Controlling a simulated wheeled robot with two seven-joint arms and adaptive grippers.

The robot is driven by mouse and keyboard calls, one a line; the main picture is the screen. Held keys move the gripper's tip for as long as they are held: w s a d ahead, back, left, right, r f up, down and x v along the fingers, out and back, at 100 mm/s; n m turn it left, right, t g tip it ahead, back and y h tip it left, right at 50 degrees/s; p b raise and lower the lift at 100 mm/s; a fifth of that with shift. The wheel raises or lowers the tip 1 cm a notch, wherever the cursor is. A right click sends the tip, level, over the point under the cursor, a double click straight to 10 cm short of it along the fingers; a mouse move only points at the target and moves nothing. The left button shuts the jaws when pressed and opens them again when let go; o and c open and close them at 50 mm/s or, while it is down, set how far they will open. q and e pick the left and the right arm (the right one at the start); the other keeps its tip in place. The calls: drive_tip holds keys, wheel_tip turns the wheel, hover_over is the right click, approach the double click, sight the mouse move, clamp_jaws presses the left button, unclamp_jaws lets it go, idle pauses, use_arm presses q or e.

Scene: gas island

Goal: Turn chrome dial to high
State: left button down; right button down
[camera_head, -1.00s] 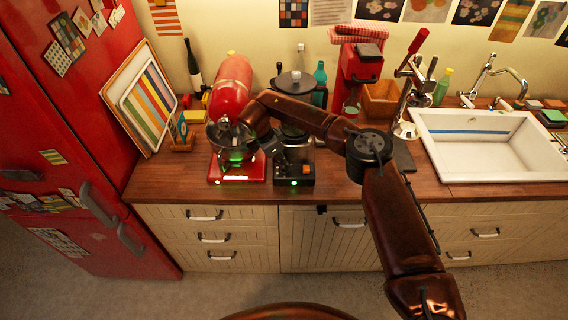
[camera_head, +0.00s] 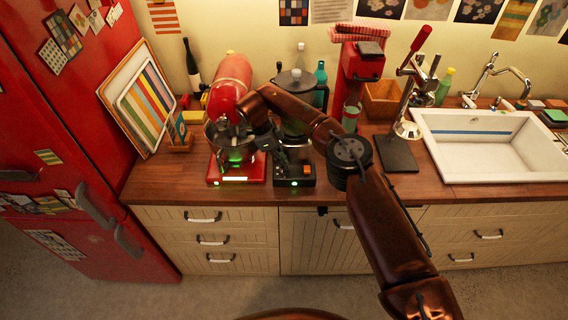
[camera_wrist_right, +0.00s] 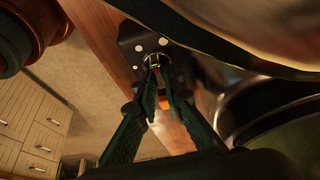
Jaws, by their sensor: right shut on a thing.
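The chrome dial (camera_wrist_right: 154,59) sits on a dark control panel with white dots, seen in the right wrist view. My right gripper (camera_wrist_right: 157,70) has its fingers converged around the dial, shut on it; the fingertips partly hide it. In the head view my right gripper (camera_head: 271,141) reaches down at the front of the blender (camera_head: 294,182), whose black base carries an orange switch (camera_head: 306,170). The dial itself is too small and covered to make out in the head view, and its setting cannot be read. My left gripper is not in view.
A red stand mixer (camera_head: 232,98) stands close on the left of the blender. The wooden counter front (camera_head: 330,195) is clear.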

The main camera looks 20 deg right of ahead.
drive_tip(key=shift+r, duration=0.1)
drive_tip(key=c, duration=2)
unclamp_jaws()
